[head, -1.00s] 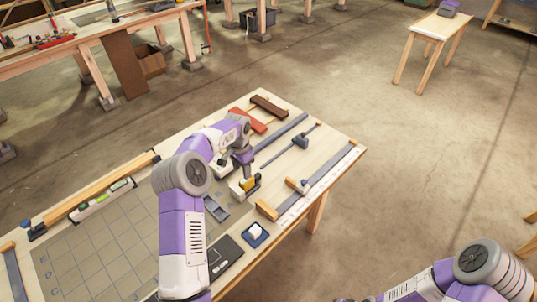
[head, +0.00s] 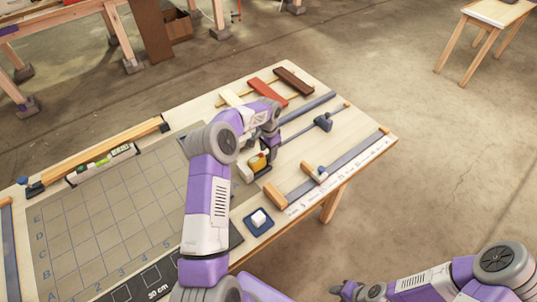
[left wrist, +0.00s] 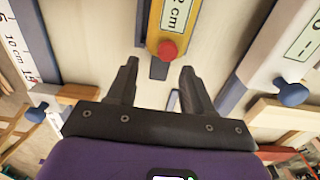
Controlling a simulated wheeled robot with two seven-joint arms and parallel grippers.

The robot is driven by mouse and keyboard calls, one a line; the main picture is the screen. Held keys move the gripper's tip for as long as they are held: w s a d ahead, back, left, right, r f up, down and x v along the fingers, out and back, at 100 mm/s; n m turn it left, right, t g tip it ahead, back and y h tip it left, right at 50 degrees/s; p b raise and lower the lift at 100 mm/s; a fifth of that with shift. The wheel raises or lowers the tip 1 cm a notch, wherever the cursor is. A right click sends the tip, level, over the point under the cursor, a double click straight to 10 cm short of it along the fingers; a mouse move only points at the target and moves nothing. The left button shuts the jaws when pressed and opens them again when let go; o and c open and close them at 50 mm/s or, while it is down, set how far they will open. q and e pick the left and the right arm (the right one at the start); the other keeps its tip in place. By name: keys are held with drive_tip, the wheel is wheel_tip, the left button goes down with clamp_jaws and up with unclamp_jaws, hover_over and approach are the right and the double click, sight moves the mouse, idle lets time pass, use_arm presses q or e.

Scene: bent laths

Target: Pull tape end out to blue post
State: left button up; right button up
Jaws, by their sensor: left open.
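In the head view a yellow piece (head: 258,161) sits under my left gripper (head: 268,150). In the left wrist view my left gripper (left wrist: 160,70) is open and empty, its fingertips just short of the red knob and on either side of its line. Blue posts stand at right (left wrist: 291,93) and at left (left wrist: 36,113) there. I cannot tell which one is the task's post. My right gripper (head: 346,289) barely shows at the bottom edge.
A dark clamp (head: 323,122), a grey ruled strip (head: 350,158) and wooden blocks lie right of my left arm. Open floor lies beyond the right edge.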

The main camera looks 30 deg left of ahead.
use_arm(q)
drive_tip(key=shift+f, duration=1.3)
drive_tip(key=shift+w, duration=0.1)
clamp_jaws()
